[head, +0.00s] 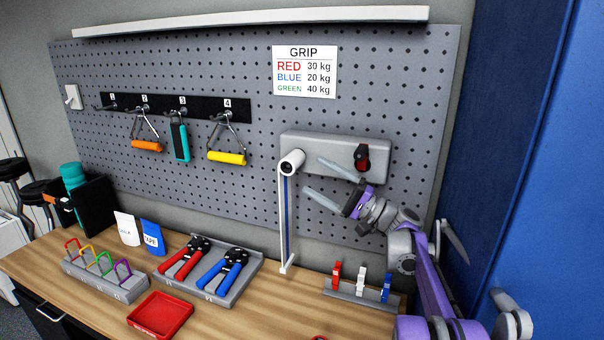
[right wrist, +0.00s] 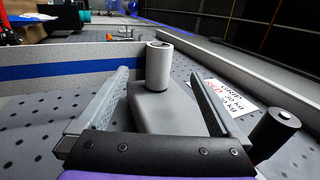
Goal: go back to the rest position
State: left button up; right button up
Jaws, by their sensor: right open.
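My right gripper (head: 322,181) is open and empty in front of the pegboard, just below and in front of a grey wall-mounted box (head: 320,146). The box has a white roller (head: 291,162) at its left end and a red and black knob (head: 362,157) at its right. In the right wrist view the open fingers (right wrist: 165,88) stand apart on either side of the grey box (right wrist: 160,110), with the white roller (right wrist: 158,66) beyond. I cannot tell whether the fingers touch the box. My left gripper is not in view.
The wooden bench (head: 255,317) holds a grey tray (head: 213,278) with red and blue hand grips, a red tray (head: 161,315), a rack of coloured loops (head: 105,278) and a clip rack (head: 361,295). Handles hang on pegboard hooks. A blue panel (head: 555,150) stands at right, close to my right arm.

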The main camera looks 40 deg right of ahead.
jog(key=shift+v, duration=1.2)
jog(key=shift+w, duration=0.1)
jog(key=a+f+n+g, duration=0.1)
jog(key=a+f+g, duration=0.3)
jog(key=a, duration=0.5)
jog(key=w+a+f+n+g+h, duration=0.1)
jog(key=a+f+g, duration=0.2)
jog(key=a+f, duration=0.4)
jog(key=a+f+n+g, duration=0.1)
jog(key=a+f+g, duration=0.25)
jog(key=a, duration=0.65)
jog(key=s+a+f+n+g+h, duration=0.4)
jog(key=s+a+f, duration=0.4)
jog(key=s+f, duration=0.3)
jog(key=s+f+n+h, duration=0.5)
jog(key=s+f, duration=0.2)
jog(key=f, duration=0.1)
jog(key=shift+s+d+f, duration=0.2)
jog(key=shift+s+f, duration=0.05)
jog(key=shift+s, duration=0.15)
